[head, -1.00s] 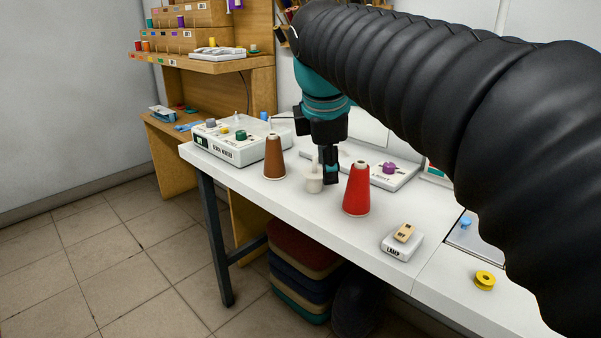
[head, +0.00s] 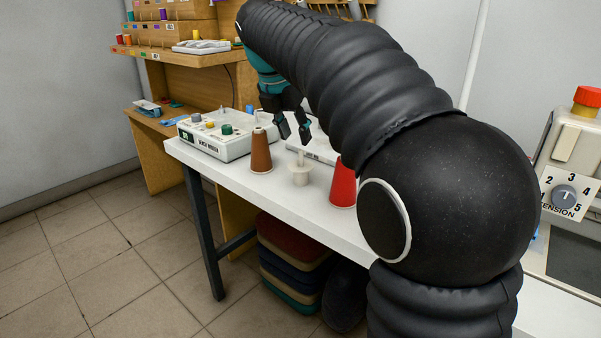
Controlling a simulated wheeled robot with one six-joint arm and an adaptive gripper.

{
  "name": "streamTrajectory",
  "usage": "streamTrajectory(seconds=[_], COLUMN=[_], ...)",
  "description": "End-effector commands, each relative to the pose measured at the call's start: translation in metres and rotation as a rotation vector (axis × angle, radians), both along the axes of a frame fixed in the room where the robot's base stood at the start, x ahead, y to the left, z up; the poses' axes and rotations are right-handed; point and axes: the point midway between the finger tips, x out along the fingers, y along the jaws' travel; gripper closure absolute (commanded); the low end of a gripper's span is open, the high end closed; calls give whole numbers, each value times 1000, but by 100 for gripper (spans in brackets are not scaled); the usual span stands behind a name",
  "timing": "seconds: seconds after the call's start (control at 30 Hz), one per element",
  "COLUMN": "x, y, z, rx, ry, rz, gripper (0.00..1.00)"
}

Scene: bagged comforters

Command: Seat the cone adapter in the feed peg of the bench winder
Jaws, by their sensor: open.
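A cream cone adapter (head: 300,174), with a wide base and a thin upright stem, stands on the white table between a brown cone (head: 261,152) and a red cone (head: 343,186). My gripper (head: 293,132) is open and empty, its two dark fingers pointing down. It appears above and a little behind the adapter, apart from it. The bench winder (head: 212,146) is a white box with several coloured knobs at the table's far left end. I cannot make out its feed peg for certain.
A white device (head: 318,150) lies behind the adapter, partly hidden by my arm. A machine with a tension dial (head: 564,196) stands at the right. A wooden shelf unit (head: 170,97) is at the back left. My arm covers much of the table's right part.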

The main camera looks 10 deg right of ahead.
Motion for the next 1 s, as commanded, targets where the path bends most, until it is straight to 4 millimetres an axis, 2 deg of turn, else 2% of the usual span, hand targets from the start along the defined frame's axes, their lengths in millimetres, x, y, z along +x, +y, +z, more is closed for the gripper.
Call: streamTrajectory(seconds=[0.07,0.27,0.6,0.93,1.0], x=[2,5,17,18,18], y=[-3,-6,-18,-19,-19], z=[-10,-19,-59,-63,-63], rx=[-1,0,1,1,1], ry=[2,1,1,-1,-1], rz=[-1,-1,-2,-2,-2], gripper=[60,60,60,60,77])
